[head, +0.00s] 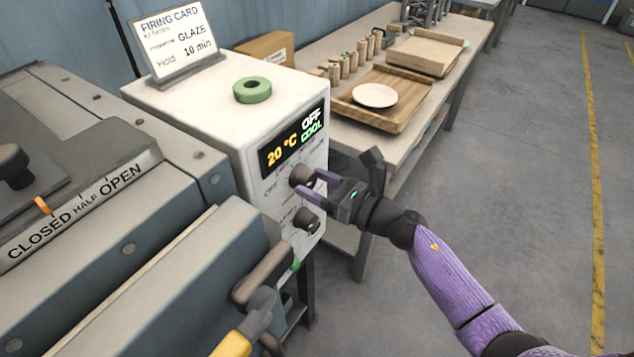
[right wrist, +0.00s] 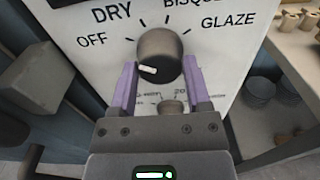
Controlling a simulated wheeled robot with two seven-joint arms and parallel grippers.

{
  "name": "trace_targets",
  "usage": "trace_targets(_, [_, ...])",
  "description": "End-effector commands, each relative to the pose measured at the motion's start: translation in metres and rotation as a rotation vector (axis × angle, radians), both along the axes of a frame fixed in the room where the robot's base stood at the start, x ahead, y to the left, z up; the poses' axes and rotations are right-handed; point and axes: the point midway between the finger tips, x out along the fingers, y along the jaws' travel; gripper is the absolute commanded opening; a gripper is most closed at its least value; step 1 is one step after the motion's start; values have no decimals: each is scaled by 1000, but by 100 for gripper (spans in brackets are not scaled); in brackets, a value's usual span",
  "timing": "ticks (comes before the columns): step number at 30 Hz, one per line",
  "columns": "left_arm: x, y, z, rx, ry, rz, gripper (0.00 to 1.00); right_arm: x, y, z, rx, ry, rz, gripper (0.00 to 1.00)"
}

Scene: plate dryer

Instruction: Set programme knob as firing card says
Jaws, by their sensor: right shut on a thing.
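The firing card (head: 175,38) stands on top of the white control box (head: 195,100) and reads programme GLAZE, hold 10 min. The box's display (head: 292,139) reads 20 °C, OFF, COOL. My right gripper (head: 312,180) is shut on the upper, dark programme knob (head: 301,175). In the right wrist view its purple fingers hold either side of the programme knob (right wrist: 160,48). The knob's white mark is at the lower left of its face, on the OFF side. OFF, DRY, a partly cut BISQUE label and GLAZE run around it. My left gripper is not in view.
A second dark knob (head: 306,219) sits just below the gripped one. A green ring (head: 252,90) lies on the box. A bench behind holds a wooden tray (head: 400,112) with a white plate (head: 374,95). A brown handle (head: 263,274) sticks out at the front.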

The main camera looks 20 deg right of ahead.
Motion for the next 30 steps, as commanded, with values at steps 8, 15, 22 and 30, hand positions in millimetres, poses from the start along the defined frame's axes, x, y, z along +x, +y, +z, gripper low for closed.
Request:
trace_targets(8, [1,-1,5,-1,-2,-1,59,0,0,1,116,92,0,3])
trace_targets(15, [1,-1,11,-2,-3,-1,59,0,0,1,291,228,0,3])
trace_targets(22, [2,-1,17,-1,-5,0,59,0,0,1,463,362,-1,3])
trace_targets(30, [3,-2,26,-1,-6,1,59,0,-1,1,666,521,-2,3])
